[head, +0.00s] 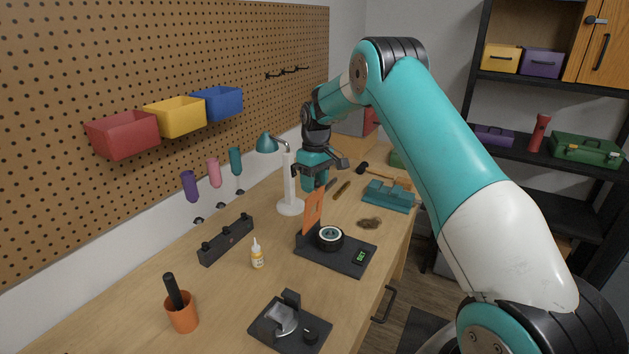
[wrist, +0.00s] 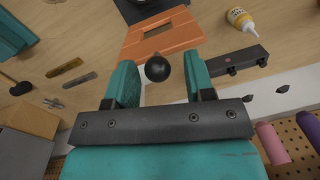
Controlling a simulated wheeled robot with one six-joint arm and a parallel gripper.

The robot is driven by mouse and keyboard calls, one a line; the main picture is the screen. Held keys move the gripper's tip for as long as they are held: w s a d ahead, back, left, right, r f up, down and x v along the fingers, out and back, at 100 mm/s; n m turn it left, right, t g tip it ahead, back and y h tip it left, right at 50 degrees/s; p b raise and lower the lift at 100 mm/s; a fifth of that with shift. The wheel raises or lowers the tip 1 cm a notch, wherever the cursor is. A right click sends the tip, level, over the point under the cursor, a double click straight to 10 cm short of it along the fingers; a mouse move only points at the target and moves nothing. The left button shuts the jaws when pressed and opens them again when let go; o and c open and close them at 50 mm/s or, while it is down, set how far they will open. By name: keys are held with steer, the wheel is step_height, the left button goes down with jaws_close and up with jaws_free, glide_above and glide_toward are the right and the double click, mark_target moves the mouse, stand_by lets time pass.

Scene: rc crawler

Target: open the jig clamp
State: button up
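The jig is a dark base (head: 345,256) on the bench, with a black wheel (head: 330,238) lying on it and a small green display at its right end. An orange slotted plate (head: 314,208), which looks like the clamp arm, stands upright at its left end. It also shows in the wrist view (wrist: 140,42). A black ball knob (wrist: 158,68) shows in front of the plate, between the fingers of my gripper (wrist: 163,82). The teal fingers are apart, with a gap on each side of the knob. In the head view my gripper (head: 314,178) is just above the plate and hides the knob.
A white lamp (head: 290,190) stands close left of my gripper. A dark rack (head: 226,240) and a glue bottle (head: 257,254) are to the left. A teal block (head: 388,196) stands at right. A dark fixture (head: 290,325) and an orange cup (head: 182,313) are nearer.

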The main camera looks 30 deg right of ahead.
steer(key=shift+r, duration=0.1)
step_height(320, 180, up, 17)
steer(key=d+p, duration=0.1)
steer(key=shift+w+d+r, duration=0.15)
steer(key=shift+w, duration=0.15)
stand_by(0.6)
